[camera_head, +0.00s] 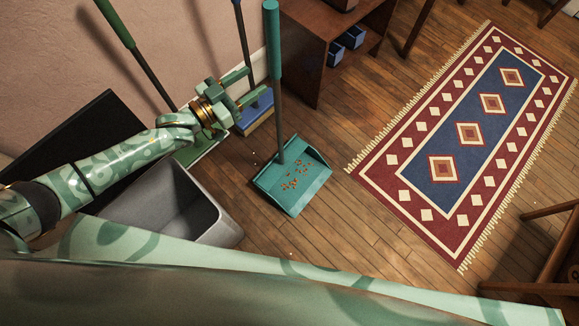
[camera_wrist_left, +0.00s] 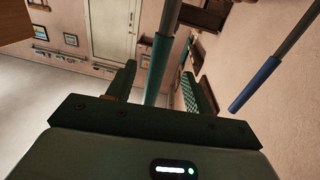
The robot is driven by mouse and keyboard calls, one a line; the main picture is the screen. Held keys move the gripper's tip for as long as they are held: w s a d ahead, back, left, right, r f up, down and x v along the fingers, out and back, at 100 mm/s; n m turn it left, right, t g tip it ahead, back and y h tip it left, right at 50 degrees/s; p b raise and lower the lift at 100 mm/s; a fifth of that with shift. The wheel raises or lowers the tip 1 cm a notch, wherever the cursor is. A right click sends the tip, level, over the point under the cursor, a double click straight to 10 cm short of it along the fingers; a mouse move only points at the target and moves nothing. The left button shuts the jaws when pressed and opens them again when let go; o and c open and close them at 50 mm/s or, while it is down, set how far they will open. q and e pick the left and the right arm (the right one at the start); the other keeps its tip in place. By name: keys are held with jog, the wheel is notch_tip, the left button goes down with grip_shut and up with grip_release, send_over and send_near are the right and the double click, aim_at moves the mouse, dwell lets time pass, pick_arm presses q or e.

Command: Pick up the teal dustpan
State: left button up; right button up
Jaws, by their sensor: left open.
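The teal dustpan (camera_head: 292,185) stands on the wood floor with its long handle upright; crumbs lie in its pan. The handle has a teal grip (camera_head: 273,45) at the top and a grey shaft below. My left gripper (camera_head: 253,86) is open, just left of the handle in the head view. In the left wrist view a teal grip (camera_wrist_left: 160,70) appears between the open fingers of my left gripper (camera_wrist_left: 160,88). I cannot tell how far it is from them; no finger is closed on it. My right gripper is not in view.
A grey bin (camera_head: 185,205) with a dark lid stands left of the pan. A wooden shelf (camera_head: 310,50) stands behind. A patterned rug (camera_head: 430,215) and bare floor lie to the right.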

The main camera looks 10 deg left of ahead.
aim_at(276, 68)
pick_arm(q)
jog(key=x, duration=0.3)
jog(key=shift+w+f+b, duration=0.1)
jog(key=shift+f+b, duration=0.05)
jog(key=shift+b, duration=0.25)
jog(key=w+d+b, duration=0.1)
jog(key=w+d+f+b, duration=0.1)
jog(key=w+d, duration=0.1)
jog(key=shift+w+f+b, duration=0.1)
jog(key=shift+w+b, duration=0.25)
jog(key=shift+w+d, duration=0.15)
jog(key=shift+r, duration=0.3)
grip_shut()
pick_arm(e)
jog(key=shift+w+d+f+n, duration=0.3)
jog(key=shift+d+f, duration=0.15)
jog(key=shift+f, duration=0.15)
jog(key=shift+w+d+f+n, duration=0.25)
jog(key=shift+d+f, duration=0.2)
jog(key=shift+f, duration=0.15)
